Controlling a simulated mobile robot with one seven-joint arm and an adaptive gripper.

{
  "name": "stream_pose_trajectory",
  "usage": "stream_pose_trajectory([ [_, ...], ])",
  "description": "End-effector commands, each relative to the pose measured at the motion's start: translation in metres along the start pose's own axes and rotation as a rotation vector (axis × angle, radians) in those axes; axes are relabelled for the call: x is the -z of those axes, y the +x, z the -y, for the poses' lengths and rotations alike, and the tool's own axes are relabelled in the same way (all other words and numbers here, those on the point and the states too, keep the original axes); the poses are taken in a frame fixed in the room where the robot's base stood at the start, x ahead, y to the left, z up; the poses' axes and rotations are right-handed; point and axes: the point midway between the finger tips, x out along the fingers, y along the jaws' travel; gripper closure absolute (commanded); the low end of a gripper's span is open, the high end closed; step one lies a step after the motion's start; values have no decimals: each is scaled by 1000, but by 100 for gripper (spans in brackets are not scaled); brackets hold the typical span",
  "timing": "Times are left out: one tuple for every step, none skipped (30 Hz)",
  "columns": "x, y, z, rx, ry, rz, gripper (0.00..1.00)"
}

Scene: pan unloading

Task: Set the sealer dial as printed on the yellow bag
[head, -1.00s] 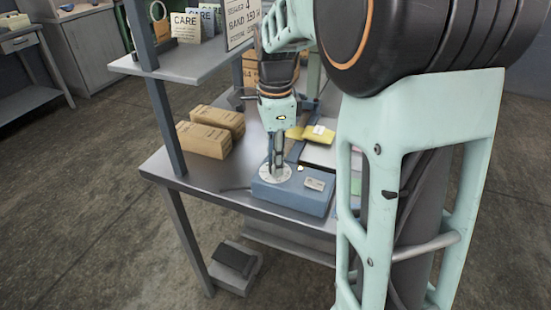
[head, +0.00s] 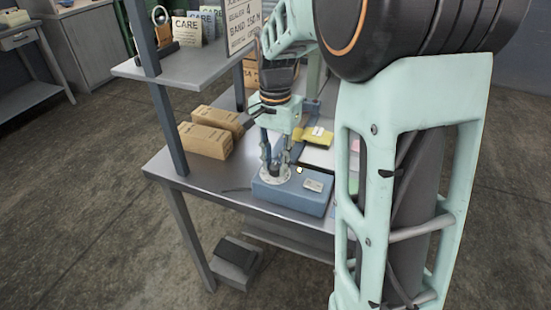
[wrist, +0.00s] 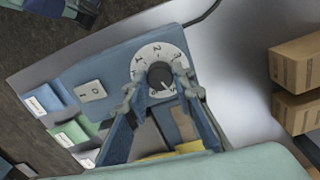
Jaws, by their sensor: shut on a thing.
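The blue sealer (head: 305,198) sits at the front of the metal table. Its white dial plate (wrist: 147,54) carries numbers around a black knob (wrist: 160,75). A light mark on the knob faces the lower part of the picture in the wrist view; the number by it is partly hidden by my fingers. My gripper (wrist: 158,82) is shut on the knob, one finger on each side. In the head view my gripper (head: 275,170) points down onto the dial. The yellow bag (head: 318,138) lies behind the sealer; its print is too small to read.
Cardboard boxes (head: 205,140) stand left of the sealer. A shelf post (head: 168,110) rises at the table's left. A hanging sign (head: 243,25) shows sealer and band lines. Coloured cards (wrist: 68,132) lie beside the sealer. A dark pedal (head: 237,255) is on the floor.

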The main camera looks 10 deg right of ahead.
Motion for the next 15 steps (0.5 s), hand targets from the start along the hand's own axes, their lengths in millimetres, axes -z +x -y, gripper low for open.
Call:
stream_pose_trajectory([
  [0, -2, 0, 1, -45, 0, 100],
  [0, -2, 0, 1, -73, 0, 100],
  [0, -2, 0, 1, -111, 0, 100],
  [0, -2, 0, 1, -140, -1, 100],
  [0, -2, 0, 1, -168, -1, 100],
  [0, -2, 0, 1, -206, -1, 100],
  [0, -2, 0, 1, -234, -1, 100],
  [0, -2, 0, 1, -263, -1, 100],
  [0, -2, 0, 1, -301, -1, 100],
  [0, -2, 0, 1, -330, -1, 100],
  [0, -2, 0, 1, -358, -1, 100],
  [0, -2, 0, 1, -397, -1, 100],
  [0, -2, 0, 1, -425, -1, 100],
  [0, -2, 0, 1, -453, -1, 100],
  [0, -2, 0, 0, -491, -1, 100],
])
